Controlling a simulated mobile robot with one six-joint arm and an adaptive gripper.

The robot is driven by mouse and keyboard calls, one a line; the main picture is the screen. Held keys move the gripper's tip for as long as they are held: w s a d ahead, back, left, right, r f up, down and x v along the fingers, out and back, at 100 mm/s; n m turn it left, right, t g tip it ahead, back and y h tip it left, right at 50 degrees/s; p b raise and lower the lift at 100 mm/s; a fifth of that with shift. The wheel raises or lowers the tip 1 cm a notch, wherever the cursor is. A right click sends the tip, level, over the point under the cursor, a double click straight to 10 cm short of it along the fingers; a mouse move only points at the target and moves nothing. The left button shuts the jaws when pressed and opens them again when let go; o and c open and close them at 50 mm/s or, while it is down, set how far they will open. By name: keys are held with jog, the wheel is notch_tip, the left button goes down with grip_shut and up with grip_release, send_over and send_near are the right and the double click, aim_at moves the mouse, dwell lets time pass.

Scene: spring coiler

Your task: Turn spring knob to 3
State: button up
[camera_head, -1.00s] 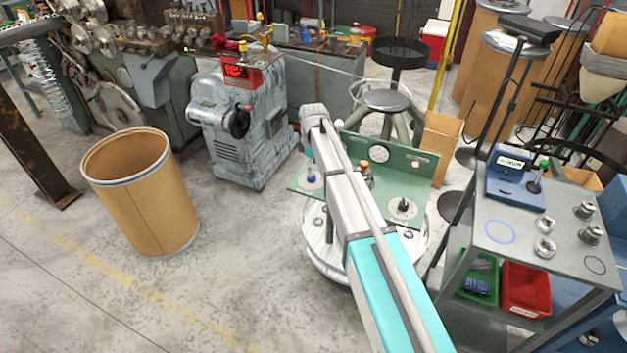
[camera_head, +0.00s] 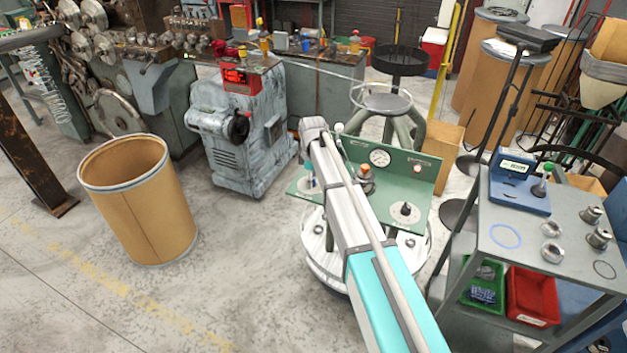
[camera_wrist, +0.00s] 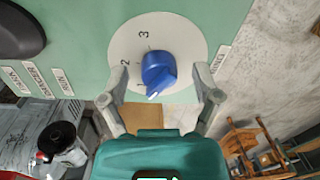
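The blue spring knob (camera_wrist: 157,66) sits on a round white dial (camera_wrist: 190,38) on a green panel (camera_wrist: 90,15) in the wrist view. The dial shows a 3 near its top and a 2 at its left. The knob's white pointer faces down and slightly left, away from the 3. My gripper (camera_wrist: 162,72) is open, with one finger on each side of the knob. A gap shows beside each finger; I cannot tell whether either touches. In the head view my arm covers part of the green panel (camera_head: 420,172), and the knob is hardly visible there.
A black knob (camera_wrist: 18,30) is at the upper left of the wrist view. In the head view a gauge (camera_head: 380,158) and another dial (camera_head: 405,210) are on the panel. A grey cart (camera_head: 530,235) stands right, and a brown drum (camera_head: 145,205) stands on open floor left.

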jog(key=c, duration=1.1)
jog(key=shift+d, duration=0.2)
jog(key=shift+a, duration=0.1)
